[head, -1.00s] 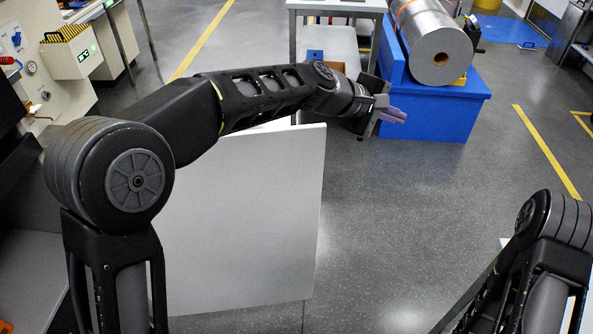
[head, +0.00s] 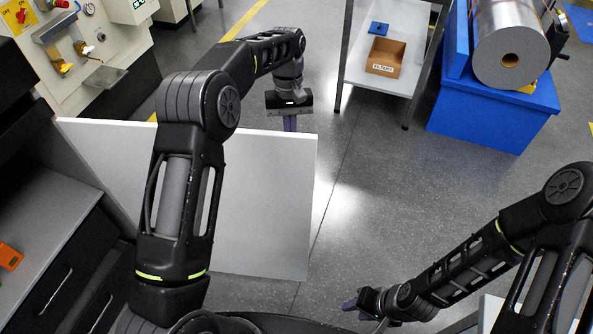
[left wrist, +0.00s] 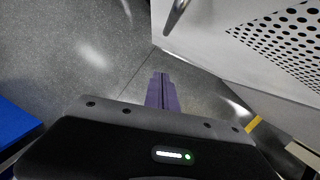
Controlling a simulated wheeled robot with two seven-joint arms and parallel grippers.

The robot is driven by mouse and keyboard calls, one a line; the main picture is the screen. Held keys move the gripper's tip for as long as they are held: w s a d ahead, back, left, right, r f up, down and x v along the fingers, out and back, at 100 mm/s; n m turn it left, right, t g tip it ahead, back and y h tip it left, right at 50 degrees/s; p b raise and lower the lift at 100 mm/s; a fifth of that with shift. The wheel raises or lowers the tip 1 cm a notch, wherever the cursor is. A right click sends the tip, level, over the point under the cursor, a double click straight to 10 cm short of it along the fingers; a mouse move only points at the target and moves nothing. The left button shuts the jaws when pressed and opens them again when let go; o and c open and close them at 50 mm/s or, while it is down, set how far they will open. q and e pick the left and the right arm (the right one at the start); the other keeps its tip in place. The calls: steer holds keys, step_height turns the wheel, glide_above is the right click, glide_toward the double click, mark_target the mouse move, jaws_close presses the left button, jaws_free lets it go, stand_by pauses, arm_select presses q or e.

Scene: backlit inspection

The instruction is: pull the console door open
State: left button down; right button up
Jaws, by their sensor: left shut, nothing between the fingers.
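The console door (head: 255,200) is a plain white panel standing out into the room in the head view, its top edge running left to right. My left arm reaches over it. My left gripper (head: 290,123) points down by the door's top right corner, its purple fingers partly hidden behind the panel. In the left wrist view the shut, empty fingers (left wrist: 162,92) point past the white door (left wrist: 215,65), which carries a bar handle (left wrist: 176,14) and a perforated patch. The fingers appear clear of the handle. My right gripper (head: 352,303) is low, right of the door; its finger gap is unclear.
A grey-topped cabinet with dark drawers (head: 62,285) stands at left, an orange object (head: 9,256) on it. A bench with valves (head: 75,50) is behind. A cart (head: 410,85) with a cardboard bin and a blue stand (head: 490,115) with a roll are at back right. Floor between is clear.

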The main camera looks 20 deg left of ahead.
arm_select(q)
steer(key=shift+f, duration=0.1)
steer(key=b+x, duration=0.5)
steer(key=x, duration=0.5)
steer(key=shift+s+d+r+p, duration=0.15)
steer(key=shift+s+d+r, duration=0.15)
steer(key=shift+s, duration=0.25)
steer(key=shift+s+d+r+p, duration=0.1)
steer(key=shift+s+d+r, duration=0.2)
steer(key=shift+s, duration=0.25)
steer(key=shift+s+d+r+p, duration=0.2)
steer(key=shift+s+r, duration=0.15)
steer(key=shift+s, duration=0.25)
